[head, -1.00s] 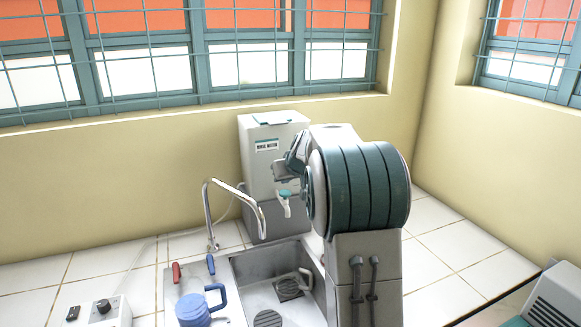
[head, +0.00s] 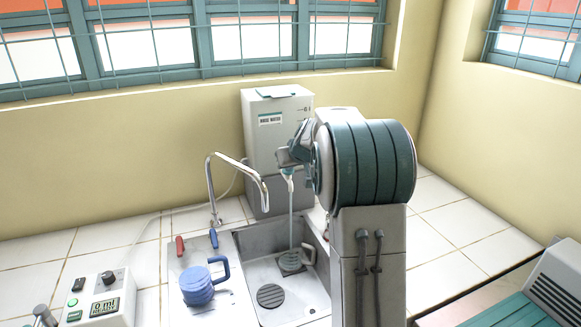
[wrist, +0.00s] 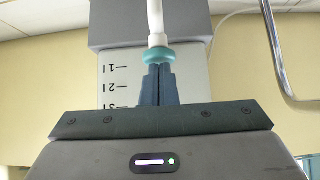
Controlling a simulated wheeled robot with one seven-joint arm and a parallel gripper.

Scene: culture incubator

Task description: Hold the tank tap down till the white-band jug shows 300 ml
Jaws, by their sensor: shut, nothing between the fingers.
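The white tank (head: 280,145), labelled as rinse water, stands behind the sink. Its tap (head: 289,172) has a teal top, also seen in the wrist view (wrist: 158,54). My gripper (wrist: 158,72) is shut and empty, with its fingertips at the teal part, seemingly touching it. In the head view my wrist partly hides the tap.
A blue jug (head: 196,288) stands on the drainboard left of the sink (head: 262,268). A curved metal faucet (head: 211,185) rises between them and the tank. A box with a display reading 0 ml (head: 104,307) is at the lower left.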

